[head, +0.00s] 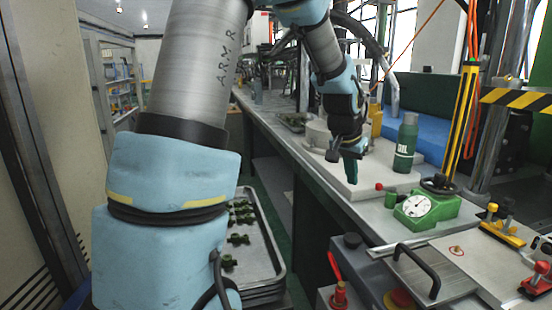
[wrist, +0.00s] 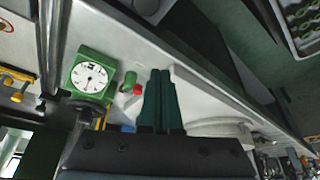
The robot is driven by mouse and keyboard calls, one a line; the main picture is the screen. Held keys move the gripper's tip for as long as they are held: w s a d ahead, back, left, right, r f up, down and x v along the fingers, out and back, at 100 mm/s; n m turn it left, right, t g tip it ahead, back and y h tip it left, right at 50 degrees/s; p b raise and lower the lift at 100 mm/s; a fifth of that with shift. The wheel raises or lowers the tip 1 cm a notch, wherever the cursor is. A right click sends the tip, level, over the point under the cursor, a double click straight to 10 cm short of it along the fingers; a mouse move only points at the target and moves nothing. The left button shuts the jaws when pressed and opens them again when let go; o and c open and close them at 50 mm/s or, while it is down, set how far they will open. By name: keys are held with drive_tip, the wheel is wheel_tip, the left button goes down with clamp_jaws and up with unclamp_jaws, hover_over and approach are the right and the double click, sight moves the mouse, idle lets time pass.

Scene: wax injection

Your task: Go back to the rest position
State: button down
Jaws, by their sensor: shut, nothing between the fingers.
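My gripper (head: 351,170) hangs over the workbench in the head view, its green fingers pointing down above a pale slab (head: 345,188). In the wrist view the two green fingers of my gripper (wrist: 160,75) lie together with nothing between them. I cannot tell from the pictures how high the fingertips are above the slab. No separate object for this task shows.
A green oil bottle (head: 405,143) stands right of my gripper. A green dial gauge (head: 427,208) and a red-knobbed part (head: 389,197) sit nearer. A tray of green pieces (head: 277,262) lies left of the bench. A striped barrier (head: 515,98) is at right.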

drive_tip(key=s+a+f+n+y, duration=0.1)
drive_tip(key=s+a, duration=0.3)
drive_tip(key=a, duration=0.4)
drive_tip(key=s+a+f+n+g+y, duration=0.1)
drive_tip(key=s+a+f+n, duration=0.1)
drive_tip(key=s+a, duration=0.3)
drive_tip(key=s+a+f+n+g+y, duration=0.1)
drive_tip(key=s+a+n, duration=0.3)
drive_tip(key=a, duration=0.9)
drive_tip(key=shift+s+a+f, duration=0.2)
drive_tip(key=shift+s+f, duration=0.35)
drive_tip(key=shift+s, duration=0.05)
